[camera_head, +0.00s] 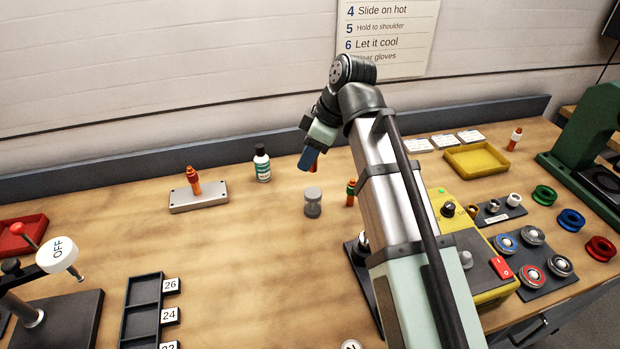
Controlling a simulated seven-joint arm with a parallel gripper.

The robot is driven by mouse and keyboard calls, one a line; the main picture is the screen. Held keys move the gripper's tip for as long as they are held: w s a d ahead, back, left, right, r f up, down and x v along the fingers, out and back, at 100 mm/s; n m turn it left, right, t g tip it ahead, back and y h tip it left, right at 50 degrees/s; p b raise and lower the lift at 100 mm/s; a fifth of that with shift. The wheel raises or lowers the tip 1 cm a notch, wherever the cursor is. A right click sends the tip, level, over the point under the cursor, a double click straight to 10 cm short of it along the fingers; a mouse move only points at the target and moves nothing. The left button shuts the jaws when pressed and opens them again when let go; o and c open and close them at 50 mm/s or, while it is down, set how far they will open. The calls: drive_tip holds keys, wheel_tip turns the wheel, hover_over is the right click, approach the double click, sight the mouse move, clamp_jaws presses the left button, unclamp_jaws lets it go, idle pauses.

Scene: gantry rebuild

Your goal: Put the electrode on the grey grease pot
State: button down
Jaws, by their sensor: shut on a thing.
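My gripper (309,160) is shut on an orange-red piece, seemingly the electrode (314,168), of which only a small part shows beside the blue finger. The rest of it is hidden by the gripper. A grey pot with a lid, seemingly the grease pot (312,203), stands upright on the wooden bench. The gripper is above and behind the pot in the picture, apart from it. I cannot tell the exact height between them.
An orange piece (193,182) stands in a metal block (212,196) at left. A dark-capped bottle (262,164) stands left of the gripper. A green-banded orange piece (350,193) stands close right of the pot. A yellow tray (478,170) lies at right. Bench left of the pot is clear.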

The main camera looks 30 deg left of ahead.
sight(313, 170)
drive_tip(key=shift+f, duration=3.25)
drive_tip(key=c, duration=0.8)
unclamp_jaws()
drive_tip(key=shift+f, duration=0.15)
drive_tip(key=v, duration=1.2)
drive_tip(key=shift+r, duration=0.2)
drive_tip(key=shift+w, duration=0.1)
